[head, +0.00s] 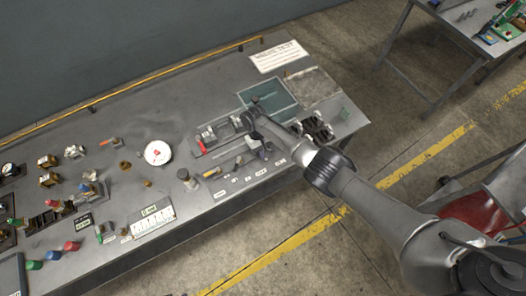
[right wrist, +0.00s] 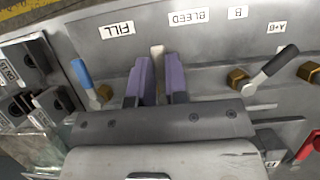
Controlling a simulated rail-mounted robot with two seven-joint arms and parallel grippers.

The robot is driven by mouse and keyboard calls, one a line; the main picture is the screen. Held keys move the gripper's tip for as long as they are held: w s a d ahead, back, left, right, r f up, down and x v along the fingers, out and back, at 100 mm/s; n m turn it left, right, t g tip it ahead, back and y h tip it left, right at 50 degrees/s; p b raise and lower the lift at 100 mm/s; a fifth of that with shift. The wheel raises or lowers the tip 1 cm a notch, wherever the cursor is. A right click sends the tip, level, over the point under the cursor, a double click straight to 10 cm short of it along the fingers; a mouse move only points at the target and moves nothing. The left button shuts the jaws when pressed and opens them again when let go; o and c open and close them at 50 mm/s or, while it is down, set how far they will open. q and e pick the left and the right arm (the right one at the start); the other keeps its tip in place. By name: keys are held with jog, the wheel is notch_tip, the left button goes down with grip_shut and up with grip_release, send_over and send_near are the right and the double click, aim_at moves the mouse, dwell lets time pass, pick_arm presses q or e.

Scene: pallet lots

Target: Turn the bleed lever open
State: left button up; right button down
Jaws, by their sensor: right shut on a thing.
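In the right wrist view, my right gripper (right wrist: 160,75) has its two purple-grey fingers shut on a cream-coloured lever handle (right wrist: 157,52). The handle's end shows between the fingertips, pointing toward the labels; its pivot is hidden by the gripper. The "BLEED" label (right wrist: 188,17) is just right of the handle's end, and the "FILL" label (right wrist: 117,30) is left of it. In the head view, my right arm reaches in from the right, and its gripper (head: 264,152) is low over the lever panel. My left gripper is in neither view.
A blue lever (right wrist: 83,74) is left of the gripper in the wrist view. A black-handled lever (right wrist: 272,66) on a brass valve and a red lever (right wrist: 307,146) are right. On the bench (head: 190,110), a round white gauge (head: 158,153) stands left of the panel.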

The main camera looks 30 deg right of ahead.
dwell(0.4)
jog(key=c, duration=1.1)
grip_release()
jog(key=shift+w+r, duration=0.25)
jog(key=shift+r, duration=0.25)
jog(key=v, duration=1.2)
jog(key=shift+a+r, duration=0.1)
jog(key=shift+r, duration=0.3)
jog(key=shift+w, duration=0.1)
